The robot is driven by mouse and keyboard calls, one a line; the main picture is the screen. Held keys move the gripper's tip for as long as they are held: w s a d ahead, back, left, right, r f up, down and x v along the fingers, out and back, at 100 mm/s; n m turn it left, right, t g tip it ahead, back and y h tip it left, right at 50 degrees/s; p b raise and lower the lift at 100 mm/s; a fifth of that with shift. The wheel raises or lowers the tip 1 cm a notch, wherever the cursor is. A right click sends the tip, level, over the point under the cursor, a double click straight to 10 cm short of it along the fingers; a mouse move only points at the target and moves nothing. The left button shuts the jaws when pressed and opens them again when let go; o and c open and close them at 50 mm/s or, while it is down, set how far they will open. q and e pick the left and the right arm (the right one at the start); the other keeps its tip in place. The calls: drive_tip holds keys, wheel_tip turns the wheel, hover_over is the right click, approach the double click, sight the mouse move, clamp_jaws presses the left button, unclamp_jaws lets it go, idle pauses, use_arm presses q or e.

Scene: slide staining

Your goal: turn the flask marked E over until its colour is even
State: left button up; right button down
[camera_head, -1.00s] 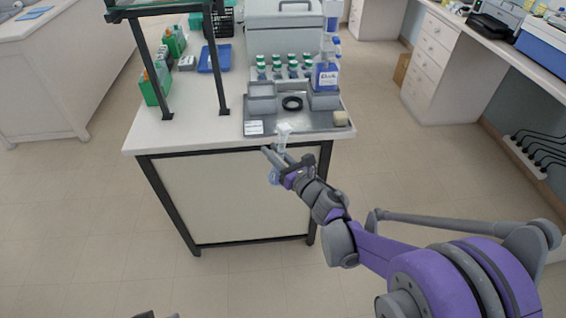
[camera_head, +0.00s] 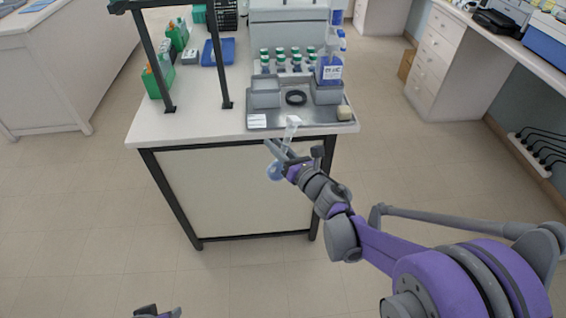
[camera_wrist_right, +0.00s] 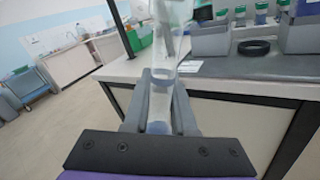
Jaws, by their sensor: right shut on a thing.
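My right gripper (camera_head: 279,151) is shut on a clear flask (camera_head: 274,173) in front of the bench's near edge. In the head view the flask leans, its narrow neck up and to the right and its rounded, pale blue body below the fingers. In the right wrist view the flask (camera_wrist_right: 171,48) stands between the two grey fingers (camera_wrist_right: 160,103), with faint blue low down in it. I cannot read a letter on it. Only the tip of my left gripper (camera_head: 157,312) shows at the bottom edge of the head view.
A metal tray (camera_head: 300,121) on the bench holds grey boxes, a black ring (camera_head: 296,97), a white label and a cream block (camera_head: 344,113). A black frame stands left. The floor before the bench is clear.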

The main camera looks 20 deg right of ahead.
drive_tip(key=m+b, duration=0.4)
drive_tip(key=m, duration=1.7)
idle(0.5)
drive_tip(key=n+p, duration=0.4)
drive_tip(key=n, duration=2.1)
